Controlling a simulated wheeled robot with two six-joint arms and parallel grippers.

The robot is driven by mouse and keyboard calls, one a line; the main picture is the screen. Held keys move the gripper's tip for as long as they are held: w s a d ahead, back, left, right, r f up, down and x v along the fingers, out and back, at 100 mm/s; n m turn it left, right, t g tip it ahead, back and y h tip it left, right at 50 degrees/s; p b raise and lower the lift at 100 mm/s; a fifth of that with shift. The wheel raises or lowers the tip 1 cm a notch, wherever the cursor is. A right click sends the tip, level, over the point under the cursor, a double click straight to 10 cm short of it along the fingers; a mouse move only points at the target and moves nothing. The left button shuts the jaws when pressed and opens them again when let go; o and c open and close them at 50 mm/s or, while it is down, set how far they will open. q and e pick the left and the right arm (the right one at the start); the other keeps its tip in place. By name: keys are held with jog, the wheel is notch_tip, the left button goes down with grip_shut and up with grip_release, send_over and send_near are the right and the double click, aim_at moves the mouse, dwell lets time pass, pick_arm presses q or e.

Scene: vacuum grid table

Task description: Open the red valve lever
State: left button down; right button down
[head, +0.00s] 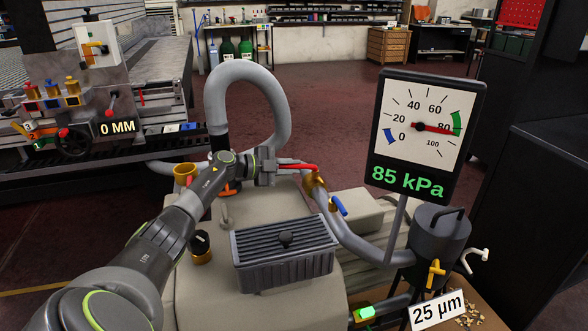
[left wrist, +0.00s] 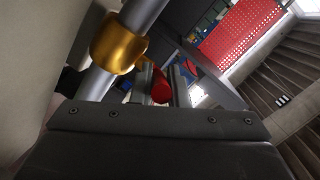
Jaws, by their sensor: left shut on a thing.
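The red valve lever (head: 299,166) sticks out to the left from a brass valve body (head: 314,186) on the pipe. In the left wrist view the red lever (left wrist: 161,86) sits between my two fingers, beside the brass body (left wrist: 118,47). My left gripper (head: 278,168) is shut on the lever, near its outer end. The lever lies roughly level in the head view, pointing across the pipe. The gauge (head: 420,127) reads 85 kPa, with its needle near the green band. My right gripper is not in view.
A blue lever (head: 339,205) sits just below the red one on the pipe. A grey ribbed box (head: 284,254) with a knob stands in front. A large grey hose (head: 247,75) arches behind my left arm. A dark canister (head: 439,236) stands at the right.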

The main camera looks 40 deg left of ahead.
aim_at(291, 165)
pick_arm(q)
jog(key=c, duration=1.4)
grip_release()
jog(key=shift+f, duration=0.1)
